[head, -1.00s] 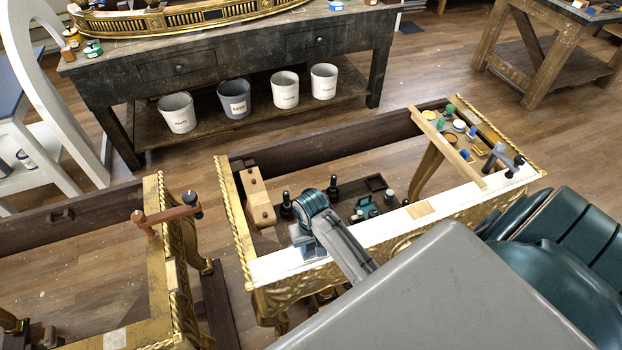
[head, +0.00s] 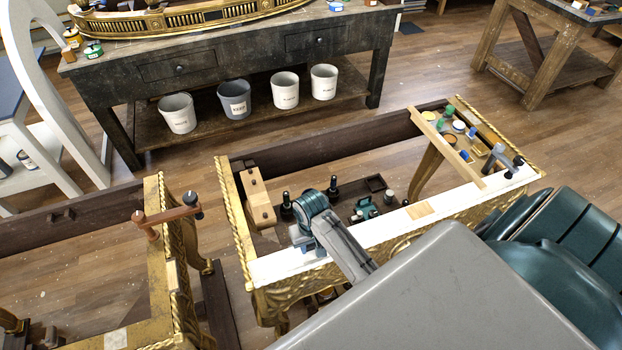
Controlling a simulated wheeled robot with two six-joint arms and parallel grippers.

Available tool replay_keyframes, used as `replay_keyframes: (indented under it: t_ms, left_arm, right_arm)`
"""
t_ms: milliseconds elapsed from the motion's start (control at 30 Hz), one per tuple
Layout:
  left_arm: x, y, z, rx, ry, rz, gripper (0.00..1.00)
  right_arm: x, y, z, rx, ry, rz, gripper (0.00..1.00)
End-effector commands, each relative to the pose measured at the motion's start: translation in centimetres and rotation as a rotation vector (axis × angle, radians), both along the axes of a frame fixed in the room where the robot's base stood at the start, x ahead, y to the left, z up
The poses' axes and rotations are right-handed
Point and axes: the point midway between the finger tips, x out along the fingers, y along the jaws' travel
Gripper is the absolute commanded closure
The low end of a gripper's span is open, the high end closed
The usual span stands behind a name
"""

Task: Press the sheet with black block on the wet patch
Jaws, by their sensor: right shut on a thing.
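My right gripper (head: 304,241), below a teal wrist joint, is shut, low at the left part of the white top rail (head: 385,232) of the gilt console. The thing in its jaws is mostly hidden and too small to make out; I cannot tell if it is the black block or if it touches the rail. A tan square patch (head: 422,208) lies on the white rail, to the right of the gripper and apart from it. I cannot tell whether it is the wet patch or a sheet. My left gripper is not in view.
Dark-knobbed tools (head: 333,186) stand inside the frame. Small pots (head: 459,126) and a grey clamp (head: 497,155) are at the right end. Another gilt frame with a clamp (head: 168,215) stands at left. Buckets (head: 284,90) sit under the rear bench.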

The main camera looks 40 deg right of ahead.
Motion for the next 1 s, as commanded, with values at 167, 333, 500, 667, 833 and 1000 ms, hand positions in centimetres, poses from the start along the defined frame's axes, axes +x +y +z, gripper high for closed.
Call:
replay_keyframes:
  t_ms: [167,333,500,667,833,1000]
  left_arm:
    - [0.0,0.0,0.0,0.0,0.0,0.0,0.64]
    - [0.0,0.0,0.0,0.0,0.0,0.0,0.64]
    - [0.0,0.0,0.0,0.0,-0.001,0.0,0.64]
    - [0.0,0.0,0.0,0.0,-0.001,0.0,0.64]
    - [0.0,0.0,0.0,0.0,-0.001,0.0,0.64]
    - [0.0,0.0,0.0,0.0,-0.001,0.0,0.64]
  right_arm:
    - [-0.1,0.0,0.1,0.001,0.004,0.0,0.86]
    - [0.0,0.0,1.5,0.0,0.001,0.0,0.86]
    - [0.0,0.0,2.9,0.0,0.001,-0.001,0.86]
    - [0.0,0.0,4.2,0.0,0.0,0.0,0.86]
    - [0.0,0.0,5.6,0.0,-0.001,0.0,0.86]
    - [0.0,0.0,6.7,0.001,0.0,0.0,0.86]
